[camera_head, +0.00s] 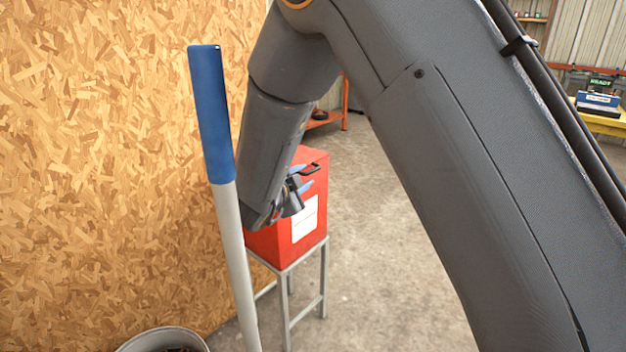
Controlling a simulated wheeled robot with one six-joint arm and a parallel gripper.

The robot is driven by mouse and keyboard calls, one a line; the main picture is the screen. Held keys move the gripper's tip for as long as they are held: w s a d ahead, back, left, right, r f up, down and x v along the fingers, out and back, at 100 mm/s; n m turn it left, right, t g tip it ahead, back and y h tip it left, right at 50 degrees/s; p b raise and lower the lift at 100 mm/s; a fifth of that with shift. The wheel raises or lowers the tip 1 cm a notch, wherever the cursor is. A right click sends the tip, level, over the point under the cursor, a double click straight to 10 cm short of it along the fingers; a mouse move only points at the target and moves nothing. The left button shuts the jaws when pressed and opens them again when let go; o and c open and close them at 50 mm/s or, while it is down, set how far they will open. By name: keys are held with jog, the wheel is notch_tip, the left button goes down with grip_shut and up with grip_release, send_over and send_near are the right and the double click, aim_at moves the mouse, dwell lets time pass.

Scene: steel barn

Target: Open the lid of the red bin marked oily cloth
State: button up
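The red bin (262,246) stands on a grey metal stand against the wood-chip wall. A white label (305,219) is on its front; its print is too small to read. The lid (314,155) looks shut and lies flat on top, partly hidden by my arm. A small dark handle (312,168) sits at the lid's front edge. My gripper (302,178) is at the bin's upper front, close to the handle. Its two blue fingertips show apart, one above the other. I cannot tell whether they touch the handle.
A pole with a blue grip (209,115) stands in front, left of my arm. A round metal tub (162,340) is at the bottom left. An orange shelf (332,118) stands behind the bin. A yellow bench (606,122) is far right. The concrete floor right of the bin is clear.

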aim_at(311, 172)
jog(key=shift+w+d+f, duration=0.15)
jog(key=shift+w, duration=0.35)
jog(key=x, duration=0.6)
jog(key=shift+w+d, duration=0.15)
jog(key=shift+w, duration=0.1)
jog(key=shift+c, duration=0.4)
grip_shut()
